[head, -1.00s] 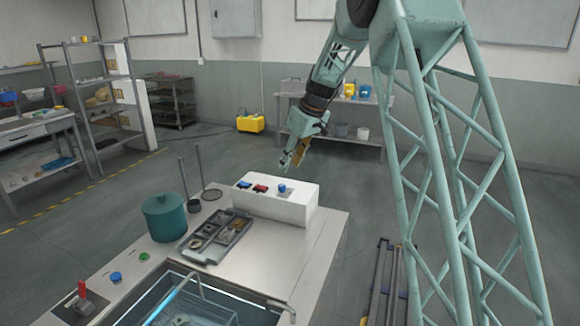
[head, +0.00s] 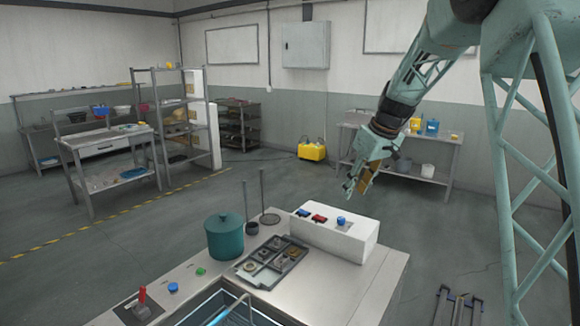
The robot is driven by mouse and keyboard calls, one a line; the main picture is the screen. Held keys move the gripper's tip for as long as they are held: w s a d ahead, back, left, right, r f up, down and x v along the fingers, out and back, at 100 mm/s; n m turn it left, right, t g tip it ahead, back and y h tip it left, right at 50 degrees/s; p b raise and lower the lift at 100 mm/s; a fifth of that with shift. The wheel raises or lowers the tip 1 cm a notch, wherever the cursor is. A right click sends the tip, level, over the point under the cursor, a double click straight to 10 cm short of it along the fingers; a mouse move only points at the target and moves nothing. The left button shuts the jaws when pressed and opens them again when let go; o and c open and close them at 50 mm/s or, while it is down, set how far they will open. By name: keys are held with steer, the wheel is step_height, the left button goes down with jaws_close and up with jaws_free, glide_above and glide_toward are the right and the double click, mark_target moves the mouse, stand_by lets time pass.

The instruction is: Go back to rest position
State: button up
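My gripper (head: 352,186) hangs at the end of my teal arm, in the air above and behind the white control box at the right of the steel bench. Its fingers look parted, with nothing visible between them, though they are small at this distance. An orange-brown part shows beside the fingers. The white box (head: 335,240) carries blue and red knobs on top. The ultrasonic tank (head: 205,305) is at the bottom of the view, mostly cut off by the frame edge.
On the bench (head: 340,283) are a teal pot (head: 225,237), a dark parts tray (head: 286,271) and two upright rods. A red lever (head: 142,297) stands at the front left. A yellow case (head: 312,150) sits on the floor behind. The floor left of the bench is clear.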

steer(key=s+a+r+m, duration=0.1)
steer(key=s+r, duration=0.4)
steer(key=s, duration=0.6)
steer(key=s+a+r+m+h, duration=0.1)
steer(key=s+r, duration=0.3)
steer(key=s, duration=0.6)
steer(key=s+a+r+m, duration=0.1)
steer(key=s+r, duration=0.4)
steer(key=s, duration=0.6)
steer(key=s+f+m, duration=0.1)
steer(key=s+f, duration=0.1)
steer(key=s, duration=1.4)
steer(key=s+d+f+m+h, duration=0.1)
steer(key=s+f+m, duration=0.1)
steer(key=s, duration=1.4)
steer(key=shift+d+f, duration=0.15)
steer(key=shift+f, duration=0.1)
